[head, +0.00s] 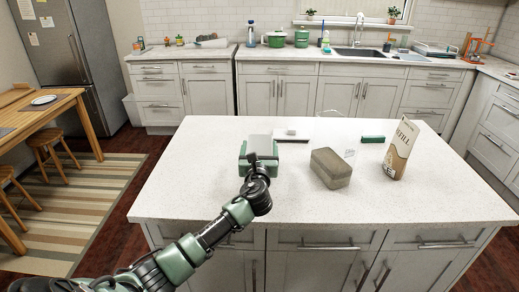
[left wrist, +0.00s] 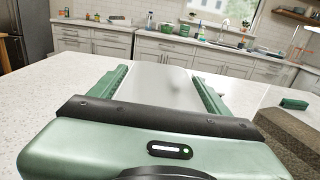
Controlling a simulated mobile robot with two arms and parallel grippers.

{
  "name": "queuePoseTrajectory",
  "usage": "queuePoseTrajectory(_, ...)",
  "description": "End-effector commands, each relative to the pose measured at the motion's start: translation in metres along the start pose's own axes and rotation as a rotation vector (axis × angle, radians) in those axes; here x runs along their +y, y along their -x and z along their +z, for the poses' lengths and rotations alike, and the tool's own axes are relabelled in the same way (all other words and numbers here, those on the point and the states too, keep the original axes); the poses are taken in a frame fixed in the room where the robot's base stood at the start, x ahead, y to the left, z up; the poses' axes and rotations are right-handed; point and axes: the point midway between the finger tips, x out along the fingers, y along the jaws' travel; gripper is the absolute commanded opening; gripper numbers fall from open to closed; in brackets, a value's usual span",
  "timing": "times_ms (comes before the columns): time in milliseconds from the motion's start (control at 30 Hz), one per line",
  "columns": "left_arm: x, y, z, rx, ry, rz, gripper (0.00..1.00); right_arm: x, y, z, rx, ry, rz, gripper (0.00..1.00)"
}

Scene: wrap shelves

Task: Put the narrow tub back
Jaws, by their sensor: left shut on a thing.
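My left gripper (head: 260,148) is over the left part of the island top, its fingers closed on the two sides of a pale grey, smooth box-like thing (head: 260,142), which looks like the narrow tub. In the left wrist view this tub (left wrist: 160,86) fills the space between the green fingers. Its lower part is hidden by the gripper, so I cannot tell whether it touches the worktop. My right gripper is not in view.
On the white island (head: 210,190) stand a grey-brown block (head: 331,170), a tilted refill carton (head: 401,148), a green block (head: 373,139), a dark flat bar (head: 292,140) and a small white piece (head: 291,132). The front left and right of the top are clear.

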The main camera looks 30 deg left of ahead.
Motion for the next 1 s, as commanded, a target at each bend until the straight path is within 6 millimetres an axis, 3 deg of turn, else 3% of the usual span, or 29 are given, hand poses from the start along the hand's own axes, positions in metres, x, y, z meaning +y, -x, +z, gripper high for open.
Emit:
queuePoseTrajectory(333, 0.0, 0.0, -0.003, -0.002, 0.0, 0.0, 0.04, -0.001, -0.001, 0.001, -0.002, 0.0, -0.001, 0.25)
queuePoseTrajectory(367, 0.0, 0.0, -0.003, -0.001, 0.0, 0.0, 0.8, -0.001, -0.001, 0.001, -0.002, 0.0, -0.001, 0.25)
queuePoseTrajectory(433, 0.0, 0.0, -0.003, -0.002, 0.0, 0.0, 0.99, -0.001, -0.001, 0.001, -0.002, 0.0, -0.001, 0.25)
queuePoseTrajectory(800, 0.0, 0.0, 0.001, -0.002, 0.001, 0.0, 0.99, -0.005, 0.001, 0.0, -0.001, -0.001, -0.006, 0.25)
queuePoseTrajectory(1000, 0.0, 0.029, -0.002, -0.001, 0.0, -0.003, 0.99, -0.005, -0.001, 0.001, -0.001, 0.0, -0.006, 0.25)
